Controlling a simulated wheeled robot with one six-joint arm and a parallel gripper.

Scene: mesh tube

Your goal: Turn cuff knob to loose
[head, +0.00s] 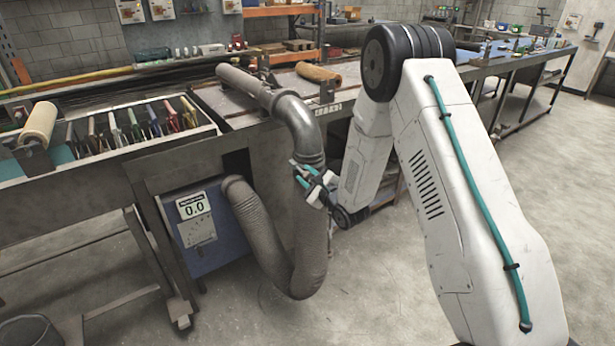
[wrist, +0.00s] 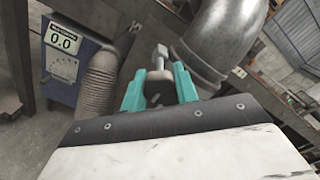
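A metal bolt (wrist: 160,54) stands out beyond the knob. The grey metal elbow (wrist: 222,38) of the tube is just right of it. In the head view, my gripper (head: 305,180) is beside the tube's cuff, where the steel elbow (head: 298,125) meets the hanging mesh tube (head: 313,250). There the knob is hidden by the gripper. Any marking of loose or tight is not visible.
A blue box with a 0.0 display (head: 193,208) stands under the bench, with the tube's other end (head: 240,190) joined near it. It also shows in the wrist view (wrist: 63,42). The workbench (head: 160,155) carries a tool rack. The floor (head: 380,280) in front is clear.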

